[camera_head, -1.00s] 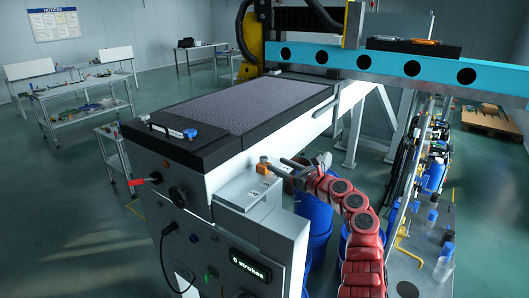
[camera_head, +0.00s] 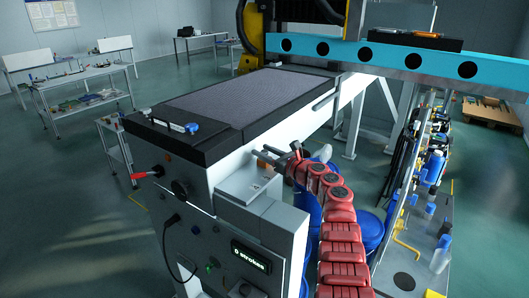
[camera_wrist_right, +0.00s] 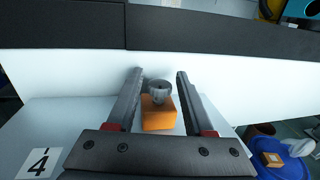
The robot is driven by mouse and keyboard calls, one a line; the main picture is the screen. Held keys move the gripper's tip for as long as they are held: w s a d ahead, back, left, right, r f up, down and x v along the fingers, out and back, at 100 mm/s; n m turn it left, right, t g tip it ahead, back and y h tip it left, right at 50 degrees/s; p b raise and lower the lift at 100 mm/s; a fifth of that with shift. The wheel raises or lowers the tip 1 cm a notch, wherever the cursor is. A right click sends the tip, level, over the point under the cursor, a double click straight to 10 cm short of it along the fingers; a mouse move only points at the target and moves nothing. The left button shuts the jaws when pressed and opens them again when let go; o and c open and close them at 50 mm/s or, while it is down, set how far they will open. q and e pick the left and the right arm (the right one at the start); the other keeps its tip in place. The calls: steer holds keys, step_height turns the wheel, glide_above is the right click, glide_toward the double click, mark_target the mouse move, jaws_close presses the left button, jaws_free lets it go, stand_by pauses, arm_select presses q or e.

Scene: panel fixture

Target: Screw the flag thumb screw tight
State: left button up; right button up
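A grey metal screw head (camera_wrist_right: 159,90), which I take to be the flag thumb screw, stands on top of an orange block (camera_wrist_right: 158,115) in the right wrist view. My right gripper (camera_wrist_right: 160,73) is open, with one finger on each side of the screw and block. Gaps show between the fingers and the screw head. In the head view my right gripper (camera_head: 268,156) is over the white ledge (camera_head: 243,183) and hides the block and screw. My left gripper is not in view.
The white machine carries a dark flat bed (camera_head: 245,102) behind the ledge. A blue clip (camera_head: 192,128) sits on its black edge. A red handle (camera_head: 147,173) sticks out at the left. Blue drums (camera_head: 368,232) stand right of the machine. A small display (camera_head: 250,257) faces front.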

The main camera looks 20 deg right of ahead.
jaws_close()
